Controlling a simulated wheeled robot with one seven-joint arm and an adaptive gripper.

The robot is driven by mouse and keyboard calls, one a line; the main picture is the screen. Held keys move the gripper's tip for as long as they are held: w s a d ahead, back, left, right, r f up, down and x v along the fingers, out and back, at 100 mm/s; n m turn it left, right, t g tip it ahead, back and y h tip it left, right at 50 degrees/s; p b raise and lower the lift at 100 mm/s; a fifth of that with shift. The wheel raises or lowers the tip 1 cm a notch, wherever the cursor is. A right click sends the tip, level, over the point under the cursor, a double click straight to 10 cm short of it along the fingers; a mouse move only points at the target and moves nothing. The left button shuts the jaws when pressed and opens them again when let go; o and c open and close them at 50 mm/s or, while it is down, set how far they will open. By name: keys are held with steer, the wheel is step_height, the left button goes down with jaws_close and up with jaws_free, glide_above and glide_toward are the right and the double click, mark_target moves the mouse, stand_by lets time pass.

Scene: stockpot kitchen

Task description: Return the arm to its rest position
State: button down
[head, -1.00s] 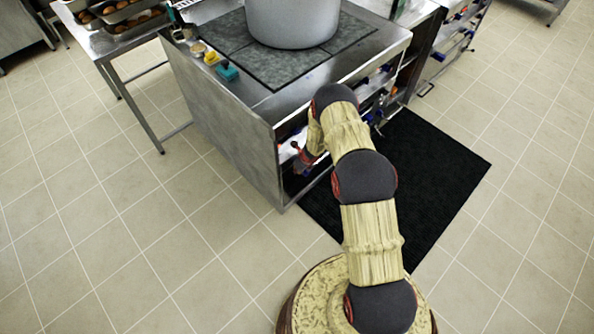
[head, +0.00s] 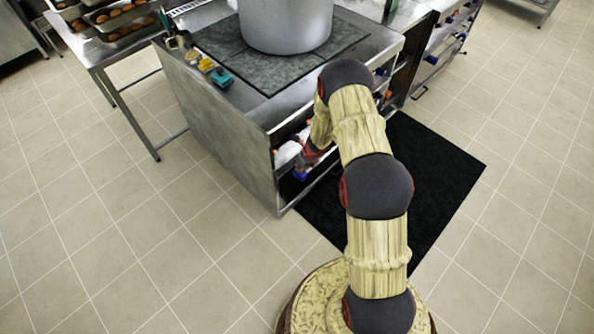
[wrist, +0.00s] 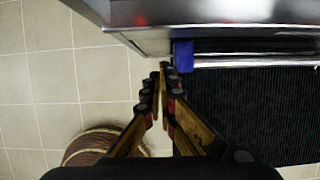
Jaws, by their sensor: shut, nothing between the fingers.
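My arm reaches forward over the black floor mat (head: 440,170) toward the steel counter. In the wrist view my gripper (wrist: 163,72) points along the counter's steel edge (wrist: 215,14), with its fingertips together and nothing between them. A blue-ended silver bar (wrist: 183,54) shows just to the right of the fingertips; I cannot tell whether they touch. In the head view the gripper's fingers are mostly hidden behind my arm near the counter's open shelf.
A large grey pot (head: 285,24) stands on the dark hob (head: 240,62) of the counter. Bottles (head: 287,153) sit on the shelf below. A side table (head: 112,58) with trays of buns is at upper left. Tiled floor (head: 110,240) is clear at left.

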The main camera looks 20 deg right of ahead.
steer(key=shift+s+r, duration=0.15)
steer(key=shift+r, duration=0.2)
steer(key=s+a+n+g+y, duration=0.1)
steer(key=s+a+n+y, duration=0.1)
steer(key=s+a+n, duration=0.35)
steer(key=s+a+r+n+g+y, duration=0.1)
steer(key=s+a+r+n, duration=0.15)
steer(key=r+n, duration=0.35)
steer(key=s+a+r+n+g, duration=0.1)
steer(key=s+a+r+n, duration=0.15)
steer(key=r+n, duration=0.4)
steer(key=s+a+r+n+t+h, duration=0.1)
steer(key=s+r+n, duration=0.3)
steer(key=s+r, duration=0.4)
steer(key=s+a+r+n+t+h, duration=0.1)
steer(key=s+r+n, duration=0.4)
steer(key=r, duration=1.4)
steer(key=s+a+r+n+t+h, duration=0.1)
steer(key=s+r+n, duration=0.4)
steer(key=s+r, duration=0.5)
step_height(320, 180, up, 4)
steer(key=shift+s+r+t+h, duration=0.1)
steer(key=shift+s+t+h, duration=0.3)
steer(key=shift+t+h, duration=0.4)
